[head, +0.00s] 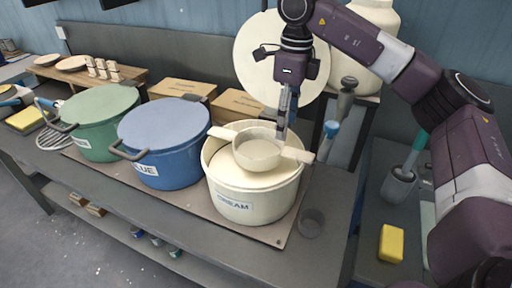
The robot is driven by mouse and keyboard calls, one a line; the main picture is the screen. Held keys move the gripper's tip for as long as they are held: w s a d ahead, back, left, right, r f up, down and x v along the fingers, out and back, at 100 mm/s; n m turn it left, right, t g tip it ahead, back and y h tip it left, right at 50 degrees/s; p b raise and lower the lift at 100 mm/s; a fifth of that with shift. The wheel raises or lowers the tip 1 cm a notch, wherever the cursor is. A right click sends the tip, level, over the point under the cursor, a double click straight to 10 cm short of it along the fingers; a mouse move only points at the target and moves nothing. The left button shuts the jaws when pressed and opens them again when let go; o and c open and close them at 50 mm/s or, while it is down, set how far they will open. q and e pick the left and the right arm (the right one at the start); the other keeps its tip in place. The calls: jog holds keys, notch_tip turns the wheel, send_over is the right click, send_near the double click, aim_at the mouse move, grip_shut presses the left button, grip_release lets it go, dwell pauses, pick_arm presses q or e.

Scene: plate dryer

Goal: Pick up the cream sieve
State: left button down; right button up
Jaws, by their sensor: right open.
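The cream sieve (258,153) is a shallow round bowl with two flat handles. It rests across the top of the cream pot (232,206), which is labelled CREAM, with one handle to the left and one to the right. My right gripper (284,132) points down from above, with its fingertips at the back right of the sieve's rim. It is open; whether a fingertip touches the sieve I cannot tell. My left gripper is not in view.
A blue pot (165,150) and a green pot (100,122) stand to the left on the same counter. A large cream disc (255,72) stands behind the gripper. A small dark cup (312,222) is right of the cream pot. A yellow sponge (391,243) lies farther right.

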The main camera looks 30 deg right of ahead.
aim_at(287, 150)
jog(key=shift+s+d, duration=0.15)
jog(key=shift+d, duration=0.45)
jog(key=shift+f, duration=0.3)
jog(key=f, duration=0.1)
jog(key=f+p, duration=0.1)
jog(key=f, duration=0.1)
jog(key=f+p, duration=0.1)
jog(key=f, duration=0.1)
jog(key=shift+s+a+f, duration=0.25)
jog(key=shift+s+a, duration=0.05)
jog(key=shift+a, duration=0.05)
jog(key=shift+f, duration=0.6)
grip_shut()
